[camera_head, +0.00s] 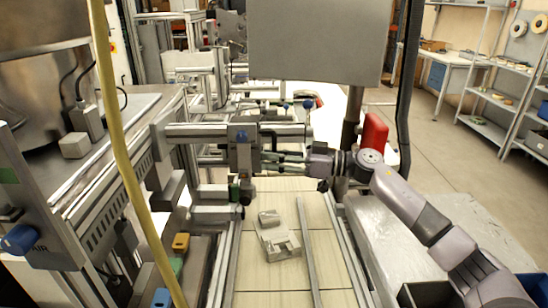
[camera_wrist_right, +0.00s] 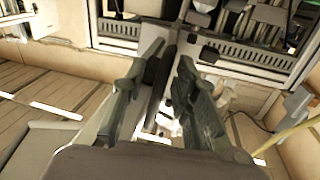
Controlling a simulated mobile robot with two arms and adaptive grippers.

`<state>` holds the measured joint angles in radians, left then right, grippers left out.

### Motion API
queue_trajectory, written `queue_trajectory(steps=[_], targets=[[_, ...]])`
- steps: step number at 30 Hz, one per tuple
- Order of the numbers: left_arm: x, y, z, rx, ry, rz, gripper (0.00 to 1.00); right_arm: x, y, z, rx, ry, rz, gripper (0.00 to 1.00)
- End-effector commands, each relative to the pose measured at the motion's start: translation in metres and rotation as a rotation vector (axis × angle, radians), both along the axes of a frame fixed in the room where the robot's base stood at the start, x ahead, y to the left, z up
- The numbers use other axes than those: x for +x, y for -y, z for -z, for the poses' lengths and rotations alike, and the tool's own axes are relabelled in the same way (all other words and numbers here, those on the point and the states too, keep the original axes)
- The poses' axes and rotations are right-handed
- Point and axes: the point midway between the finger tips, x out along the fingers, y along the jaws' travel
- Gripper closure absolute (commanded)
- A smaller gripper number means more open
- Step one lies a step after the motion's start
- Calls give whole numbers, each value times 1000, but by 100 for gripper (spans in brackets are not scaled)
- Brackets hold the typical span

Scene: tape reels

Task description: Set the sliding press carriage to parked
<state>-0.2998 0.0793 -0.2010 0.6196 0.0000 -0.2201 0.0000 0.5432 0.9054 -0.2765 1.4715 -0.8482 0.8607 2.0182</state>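The sliding press carriage (camera_head: 240,158) is a grey block with a blue knob on top. It sits on a horizontal grey rail (camera_head: 195,131) left of the picture's middle. My right gripper (camera_head: 268,160) reaches in from the right, level with the carriage, its fingers pointing left at the carriage's right side. In the right wrist view, the two dark fingers of my right gripper (camera_wrist_right: 160,75) stand apart. A dark upright bar (camera_wrist_right: 158,82) shows between them; I cannot tell whether they touch it. My left gripper is not in view.
Below the rail, grey metal parts (camera_head: 280,245) lie on a pale tiled bed beside a thin metal strip (camera_head: 308,250). A yellow hose (camera_head: 122,150) hangs at left. A large grey panel (camera_head: 318,40) hangs above. A red part (camera_head: 374,132) stands close behind my right wrist.

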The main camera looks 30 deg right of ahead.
Motion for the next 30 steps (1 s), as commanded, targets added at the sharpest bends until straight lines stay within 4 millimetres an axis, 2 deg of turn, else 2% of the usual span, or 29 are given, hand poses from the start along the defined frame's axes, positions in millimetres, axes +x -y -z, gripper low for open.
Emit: queue_trajectory(steps=[11, 30], targets=[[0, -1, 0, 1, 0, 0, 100, 0, 1, 0, 0, 1, 3, 100], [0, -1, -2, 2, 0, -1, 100, 2, 2, -2, -2, 5, 9, 100]])
